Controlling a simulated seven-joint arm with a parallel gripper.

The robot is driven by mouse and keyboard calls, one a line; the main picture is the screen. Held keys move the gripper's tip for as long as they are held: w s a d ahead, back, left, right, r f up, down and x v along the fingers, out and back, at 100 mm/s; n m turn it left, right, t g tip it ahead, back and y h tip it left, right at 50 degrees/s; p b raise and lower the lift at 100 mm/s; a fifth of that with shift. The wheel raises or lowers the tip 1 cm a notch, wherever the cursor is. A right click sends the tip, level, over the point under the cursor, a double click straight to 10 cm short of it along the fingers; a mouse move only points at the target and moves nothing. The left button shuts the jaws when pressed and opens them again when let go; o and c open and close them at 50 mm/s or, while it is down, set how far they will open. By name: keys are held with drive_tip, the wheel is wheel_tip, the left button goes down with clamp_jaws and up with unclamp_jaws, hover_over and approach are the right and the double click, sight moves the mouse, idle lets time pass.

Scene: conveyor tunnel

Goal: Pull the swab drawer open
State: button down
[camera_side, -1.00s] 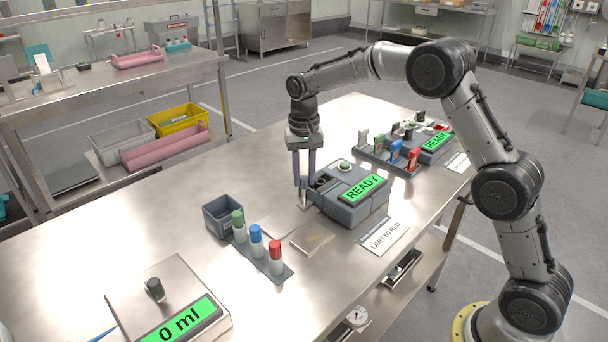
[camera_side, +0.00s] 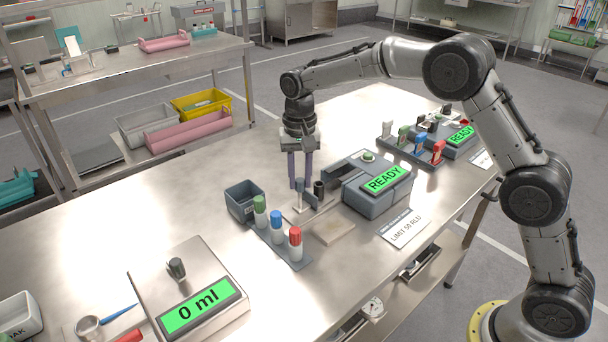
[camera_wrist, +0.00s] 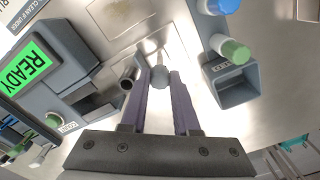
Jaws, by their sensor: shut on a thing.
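The swab drawer (camera_side: 318,204) juts out from the left side of the grey reader box (camera_side: 372,206), whose screen reads READY. A dark open tube (camera_side: 319,190) stands on the drawer; it also shows in the wrist view (camera_wrist: 128,77). My gripper (camera_side: 300,186) points down beside the box, its purple fingers shut on the drawer's upright grey handle (camera_wrist: 160,76). In the wrist view my fingers (camera_wrist: 159,84) stand on either side of this handle. The exact contact is partly hidden by the fingers.
A small grey bin (camera_side: 242,205) and a rack with green, blue and red capped tubes (camera_side: 277,228) stand left of the drawer. A scale (camera_side: 188,290) reading 0 ml is at the front. A flat tan plate (camera_side: 333,230) lies in front of the drawer.

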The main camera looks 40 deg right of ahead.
drive_tip(key=c, duration=0.7)
unclamp_jaws()
drive_tip(key=shift+o, duration=0.2)
drive_tip(key=shift+r, duration=0.1)
wheel_tip(320, 180, up, 14)
